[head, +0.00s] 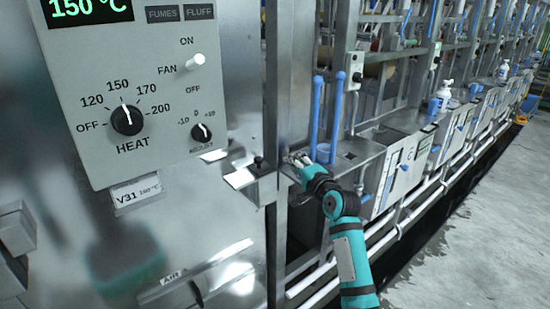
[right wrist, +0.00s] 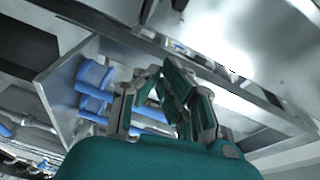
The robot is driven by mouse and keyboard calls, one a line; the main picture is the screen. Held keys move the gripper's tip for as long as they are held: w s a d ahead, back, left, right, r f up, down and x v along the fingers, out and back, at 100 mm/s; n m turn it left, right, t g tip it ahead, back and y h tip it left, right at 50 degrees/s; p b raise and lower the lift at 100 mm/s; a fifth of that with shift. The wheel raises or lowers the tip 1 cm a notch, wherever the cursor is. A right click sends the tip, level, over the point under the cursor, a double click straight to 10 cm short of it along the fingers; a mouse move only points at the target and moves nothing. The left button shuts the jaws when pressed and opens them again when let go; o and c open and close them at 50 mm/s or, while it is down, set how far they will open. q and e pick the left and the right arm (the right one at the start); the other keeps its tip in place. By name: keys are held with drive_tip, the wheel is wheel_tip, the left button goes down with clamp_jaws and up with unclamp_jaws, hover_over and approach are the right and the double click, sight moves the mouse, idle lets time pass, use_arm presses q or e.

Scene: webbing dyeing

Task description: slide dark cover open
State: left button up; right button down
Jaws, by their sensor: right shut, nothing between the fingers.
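A small black knob (head: 258,162) stands on a flat metal plate (head: 240,178) that juts from the steel cabinet's corner. It also shows at the top of the right wrist view (right wrist: 180,4). I cannot tell for sure which part is the dark cover. My right gripper (head: 298,159) is just right of the knob and the upright post, at ledge height, apart from the knob. In the right wrist view its fingers (right wrist: 158,78) are together and empty, below a long metal edge. My left gripper is not in view.
A grey control panel (head: 127,80) with heat and fan knobs fills the upper left. Blue upright handles (head: 315,115) stand close behind my right gripper. White pipes (head: 390,220) run along the machine row. The floor (head: 480,230) at right is clear.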

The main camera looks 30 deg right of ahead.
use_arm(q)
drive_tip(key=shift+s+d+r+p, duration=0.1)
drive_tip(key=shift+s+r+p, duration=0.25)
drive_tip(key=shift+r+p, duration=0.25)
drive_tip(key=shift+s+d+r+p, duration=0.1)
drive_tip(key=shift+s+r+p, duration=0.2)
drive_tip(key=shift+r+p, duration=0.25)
use_arm(e)
drive_tip(key=w+a, duration=0.2)
drive_tip(key=w, duration=0.1)
drive_tip(key=w+a, duration=0.1)
drive_tip(key=shift+w+a+f, duration=0.1)
drive_tip(key=shift+w+f, duration=0.3)
